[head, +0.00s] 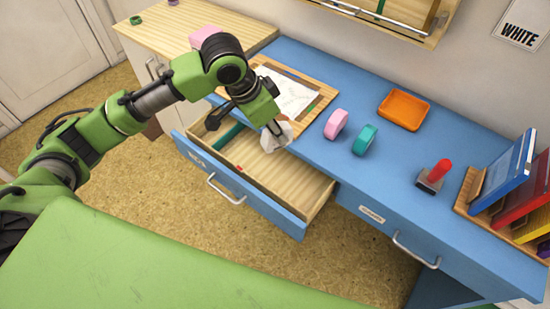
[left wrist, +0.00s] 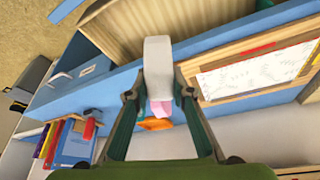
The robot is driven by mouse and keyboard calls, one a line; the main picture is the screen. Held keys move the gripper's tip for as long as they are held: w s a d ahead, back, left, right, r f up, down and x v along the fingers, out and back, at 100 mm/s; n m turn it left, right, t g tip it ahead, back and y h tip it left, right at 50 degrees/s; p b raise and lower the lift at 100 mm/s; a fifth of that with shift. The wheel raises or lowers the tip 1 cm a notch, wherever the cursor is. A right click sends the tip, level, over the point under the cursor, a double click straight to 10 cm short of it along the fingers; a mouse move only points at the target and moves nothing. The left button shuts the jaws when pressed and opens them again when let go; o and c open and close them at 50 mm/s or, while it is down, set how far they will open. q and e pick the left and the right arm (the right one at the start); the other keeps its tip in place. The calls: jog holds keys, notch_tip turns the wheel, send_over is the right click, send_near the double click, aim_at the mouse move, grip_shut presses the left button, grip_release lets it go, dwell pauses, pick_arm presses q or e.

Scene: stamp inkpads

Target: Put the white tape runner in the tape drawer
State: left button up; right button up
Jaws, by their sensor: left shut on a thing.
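The white tape runner (head: 279,139) is in my left gripper (head: 274,126), in the head view above the back right part of an open drawer (head: 290,222). In the left wrist view my left gripper (left wrist: 158,94) is shut on the white tape runner (left wrist: 158,62), one finger on each side, and the open drawer (left wrist: 140,25) shows beyond it. The drawer has a pale wooden inside and a blue front with a label I cannot read surely. My right gripper is in neither view.
A second drawer (head: 372,214) is closed.

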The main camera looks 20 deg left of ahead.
pick_arm(q)
notch_tip(320, 180, down, 17)
jog(key=shift+f+b, duration=0.1)
jog(key=shift+b, duration=0.2)
jog(key=shift+s+f, duration=0.1)
jog(key=o, duration=1)
jog(key=shift+c, duration=0.2)
jog(key=v, duration=1.2)
jog(key=shift+p, duration=0.4)
